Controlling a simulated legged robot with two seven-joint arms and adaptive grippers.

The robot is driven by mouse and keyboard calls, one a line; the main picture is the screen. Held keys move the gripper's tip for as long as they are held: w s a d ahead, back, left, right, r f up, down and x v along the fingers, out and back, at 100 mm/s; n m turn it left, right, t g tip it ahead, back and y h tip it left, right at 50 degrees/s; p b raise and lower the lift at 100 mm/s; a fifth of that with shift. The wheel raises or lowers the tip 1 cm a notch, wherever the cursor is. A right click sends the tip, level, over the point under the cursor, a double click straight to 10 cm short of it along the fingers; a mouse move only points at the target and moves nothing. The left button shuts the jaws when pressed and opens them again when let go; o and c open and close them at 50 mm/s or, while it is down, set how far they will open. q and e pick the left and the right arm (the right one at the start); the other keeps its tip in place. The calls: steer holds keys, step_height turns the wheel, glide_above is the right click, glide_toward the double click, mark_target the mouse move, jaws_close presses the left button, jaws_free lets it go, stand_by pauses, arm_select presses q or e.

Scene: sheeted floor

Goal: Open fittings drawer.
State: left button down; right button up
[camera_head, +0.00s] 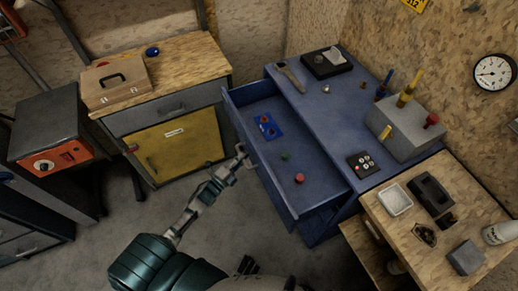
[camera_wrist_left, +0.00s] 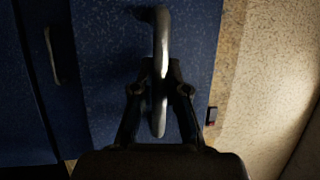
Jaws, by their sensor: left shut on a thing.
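The blue fittings drawer (camera_head: 272,190) stands pulled out from the blue cabinet, and its inside shows from above. A blue piece (camera_head: 268,127), a small green piece (camera_head: 285,156) and a red knob (camera_head: 299,179) lie in it. My left gripper (camera_head: 244,155) is at the outside of the drawer front. In the left wrist view its fingers (camera_wrist_left: 160,88) are closed around the metal bar handle (camera_wrist_left: 161,38) on a blue front. My right gripper does not show.
The blue cabinet top (camera_head: 318,112) carries a black tray (camera_head: 327,62), a grey block (camera_head: 405,128) with tools and a button box (camera_head: 364,165). A wooden table (camera_head: 476,205) stands at the right. A yellow-fronted cabinet (camera_head: 175,145) stands at the left. Grey floor is clear before the drawer.

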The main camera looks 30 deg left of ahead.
arm_select(q)
steer(key=s+a+p, duration=0.1)
steer(key=s+a, duration=0.5)
steer(key=s, duration=0.2)
steer(key=shift+a+f+p, duration=0.15)
steer(key=shift+f+p, duration=0.15)
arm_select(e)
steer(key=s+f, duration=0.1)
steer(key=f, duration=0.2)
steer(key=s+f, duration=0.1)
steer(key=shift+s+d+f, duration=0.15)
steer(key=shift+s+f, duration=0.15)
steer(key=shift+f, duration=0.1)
arm_select(q)
steer(key=shift+s, duration=0.1)
steer(key=c, duration=1.2)
jaws_free()
steer(key=shift+a, duration=0.1)
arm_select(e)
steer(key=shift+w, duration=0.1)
arm_select(q)
steer(key=v, duration=1.2)
